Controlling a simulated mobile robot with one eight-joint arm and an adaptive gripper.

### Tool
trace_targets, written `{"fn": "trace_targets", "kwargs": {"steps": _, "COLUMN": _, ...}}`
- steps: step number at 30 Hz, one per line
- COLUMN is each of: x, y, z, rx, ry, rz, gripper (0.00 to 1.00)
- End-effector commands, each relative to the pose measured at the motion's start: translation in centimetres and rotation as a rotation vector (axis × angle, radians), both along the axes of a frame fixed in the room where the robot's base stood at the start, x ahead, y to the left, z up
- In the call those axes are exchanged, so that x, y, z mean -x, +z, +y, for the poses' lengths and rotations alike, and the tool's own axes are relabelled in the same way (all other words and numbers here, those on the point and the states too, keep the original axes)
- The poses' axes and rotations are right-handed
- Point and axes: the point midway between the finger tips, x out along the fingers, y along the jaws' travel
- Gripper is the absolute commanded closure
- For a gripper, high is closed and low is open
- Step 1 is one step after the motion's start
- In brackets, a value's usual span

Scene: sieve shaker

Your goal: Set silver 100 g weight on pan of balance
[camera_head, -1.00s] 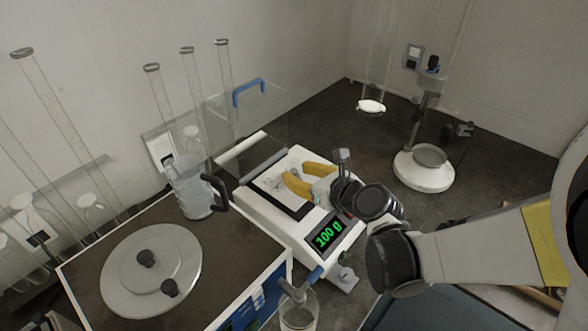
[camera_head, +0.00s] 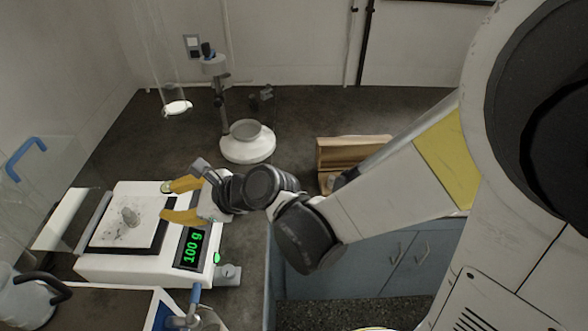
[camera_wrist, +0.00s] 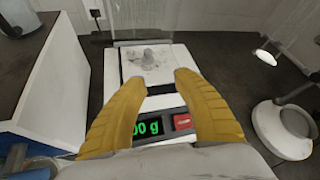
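The silver weight (camera_head: 130,217) stands upright on the pan (camera_head: 108,234) of the white balance (camera_head: 125,269). It also shows in the wrist view (camera_wrist: 148,58), near the middle of the pan. The balance display (camera_head: 192,248) reads 100 g in green. My gripper (camera_head: 163,199) has yellow fingers spread apart with nothing between them. It is over the right side of the balance, beside the weight and apart from it. In the wrist view the gripper (camera_wrist: 160,82) points toward the weight, which lies beyond the fingertips.
A clear draft shield with a blue handle (camera_head: 26,156) stands at the left. A glass jug (camera_head: 25,298) is at the lower left. A white round-based stand (camera_head: 247,149) is behind the balance. A wooden box (camera_head: 345,152) sits to the right. Dark counter is free between them.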

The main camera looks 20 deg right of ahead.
Motion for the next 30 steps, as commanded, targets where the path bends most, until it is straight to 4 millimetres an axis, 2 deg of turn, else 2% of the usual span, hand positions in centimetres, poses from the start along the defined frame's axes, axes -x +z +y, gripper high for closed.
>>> {"fn": "trace_targets", "kwargs": {"steps": 5, "x": 0.5, "y": 1.6, "z": -7.9, "rx": 0.471, "ry": 0.181, "rz": -0.352, "gripper": 0.64}}
{"fn": "trace_targets", "kwargs": {"steps": 9, "x": 2.2, "y": 2.4, "z": -14.9, "rx": 0.882, "ry": 0.411, "rz": -0.578, "gripper": 0.64}}
{"fn": "trace_targets", "kwargs": {"steps": 15, "x": 6.3, "y": 3.1, "z": -24.1, "rx": 1.386, "ry": 0.827, "rz": -0.754, "gripper": 0.64}}
{"fn": "trace_targets", "kwargs": {"steps": 18, "x": 8.3, "y": 3.3, "z": -27.3, "rx": 1.542, "ry": 1.014, "rz": -0.783, "gripper": 0.64}}
{"fn": "trace_targets", "kwargs": {"steps": 21, "x": 9.6, "y": 3.4, "z": -29.3, "rx": 1.633, "ry": 1.147, "rz": -0.793, "gripper": 0.64}}
{"fn": "trace_targets", "kwargs": {"steps": 24, "x": 10.2, "y": 3.5, "z": -30.2, "rx": 1.673, "ry": 1.214, "rz": -0.796, "gripper": 0.64}}
{"fn": "trace_targets", "kwargs": {"steps": 30, "x": 10.2, "y": 3.5, "z": -30.4, "rx": 1.681, "ry": 1.230, "rz": -0.798, "gripper": 0.64}}
